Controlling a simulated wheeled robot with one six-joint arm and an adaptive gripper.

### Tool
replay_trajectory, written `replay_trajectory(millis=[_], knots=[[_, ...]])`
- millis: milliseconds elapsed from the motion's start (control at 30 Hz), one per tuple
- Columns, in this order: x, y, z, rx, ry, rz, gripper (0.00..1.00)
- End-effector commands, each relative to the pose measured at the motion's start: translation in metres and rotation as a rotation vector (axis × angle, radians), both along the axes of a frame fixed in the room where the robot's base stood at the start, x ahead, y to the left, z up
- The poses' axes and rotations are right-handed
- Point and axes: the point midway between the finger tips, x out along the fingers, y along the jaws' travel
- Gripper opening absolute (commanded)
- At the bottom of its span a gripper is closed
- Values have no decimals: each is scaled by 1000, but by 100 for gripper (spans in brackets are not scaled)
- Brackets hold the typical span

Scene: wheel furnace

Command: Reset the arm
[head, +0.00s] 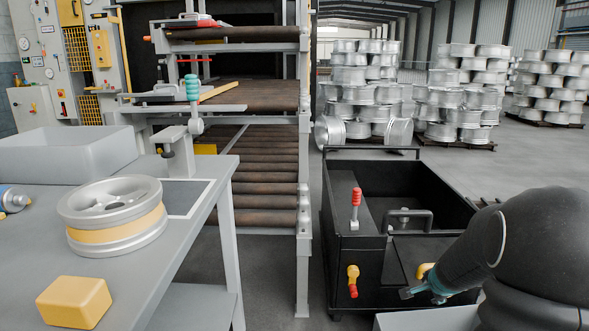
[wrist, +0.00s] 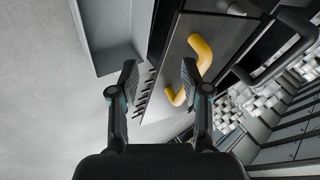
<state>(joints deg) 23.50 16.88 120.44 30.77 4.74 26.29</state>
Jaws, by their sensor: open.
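My gripper (head: 424,291) is at the lower right of the head view, low in front of the black cart (head: 342,255). In the wrist view my gripper (wrist: 160,80) has its two fingers spread apart with nothing between them. A yellow bent handle (head: 425,270) shows just behind the gripper in the head view. It also appears in the wrist view (wrist: 201,50), beyond the right fingertip. I cannot tell whether the finger touches it. My arm enters from the right edge, bent low.
A grey table (head: 190,255) on the left holds a silver wheel (head: 112,205), a yellow block (head: 74,302) and a grey bin (head: 65,155). A roller furnace rack (head: 260,150) stands centre. Stacked wheels (head: 465,90) stand behind. Open floor (head: 450,165) lies beyond the cart.

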Motion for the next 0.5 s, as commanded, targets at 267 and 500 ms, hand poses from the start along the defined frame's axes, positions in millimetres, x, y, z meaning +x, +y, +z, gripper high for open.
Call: replay_trajectory(millis=[267, 500], knots=[[-71, 71, 12, -43, 225, 404, 48], [-147, 131, 47, -132, 361, 744, 48]])
